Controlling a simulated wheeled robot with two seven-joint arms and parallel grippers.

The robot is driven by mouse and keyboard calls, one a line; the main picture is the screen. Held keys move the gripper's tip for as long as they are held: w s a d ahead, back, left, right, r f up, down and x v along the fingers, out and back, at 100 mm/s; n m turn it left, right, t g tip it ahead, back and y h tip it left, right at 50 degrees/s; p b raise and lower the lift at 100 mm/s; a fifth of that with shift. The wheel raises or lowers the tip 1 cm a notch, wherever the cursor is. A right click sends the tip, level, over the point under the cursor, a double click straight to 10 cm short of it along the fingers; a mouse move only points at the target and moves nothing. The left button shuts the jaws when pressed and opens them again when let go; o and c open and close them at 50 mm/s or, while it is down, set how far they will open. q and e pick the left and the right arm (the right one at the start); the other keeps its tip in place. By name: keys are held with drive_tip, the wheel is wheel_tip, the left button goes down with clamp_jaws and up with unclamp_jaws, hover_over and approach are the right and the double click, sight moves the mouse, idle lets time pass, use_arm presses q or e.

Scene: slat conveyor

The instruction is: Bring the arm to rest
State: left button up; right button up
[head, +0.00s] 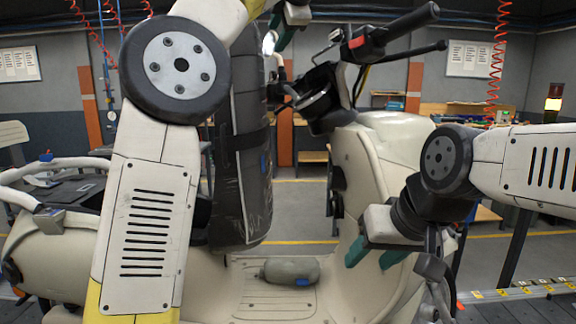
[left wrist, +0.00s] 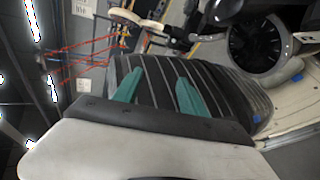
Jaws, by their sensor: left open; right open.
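My left arm crosses the left half of the head view and bends up to the top edge. My right gripper (head: 376,254) reaches in from the right and points down beside the scooter's cream front shield. Its teal fingers are apart and nothing shows between them.
A cream scooter (head: 385,150) fills the middle. A tall dark padded roll (head: 240,170) stands on it, close to my left arm. A grey-green rounded object (head: 290,270) lies on its footboard. A round dial (left wrist: 255,45) is near my left gripper. Red coiled hoses (head: 497,60) hang behind.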

use_arm(q)
drive_tip(key=s+r+m+t+h, duration=0.2)
drive_tip(key=s+r+m+t, duration=0.1)
drive_tip(key=r+m+t, duration=0.3)
drive_tip(key=s+r+m+t+h, duration=0.1)
drive_tip(key=s+r+m+t, duration=0.3)
drive_tip(key=r, duration=0.4)
drive_tip(key=s+f+m+g+h, duration=0.4)
drive_tip(key=f+m, duration=0.3)
drive_tip(key=f, duration=0.7)
drive_tip(key=s+f+m+g+h, duration=0.35)
drive_tip(key=f+m, duration=0.25)
drive_tip(key=f, duration=0.7)
drive_tip(key=s+a+f+g+y, duration=0.1)
drive_tip(key=s+a+f, duration=0.3)
drive_tip(key=f, duration=0.5)
drive_tip(key=s+a+f+g+y, duration=0.1)
drive_tip(key=s+a+f+g, duration=0.3)
drive_tip(key=s+f, duration=0.3)
drive_tip(key=s+a+f+g+y, duration=0.2)
drive_tip(key=s+f, duration=0.4)
drive_tip(key=f, duration=0.5)
drive_tip(key=shift+a+f+m+g, duration=0.35)
drive_tip(key=shift+a+g, duration=0.4)
drive_tip(key=shift+a, duration=0.25)
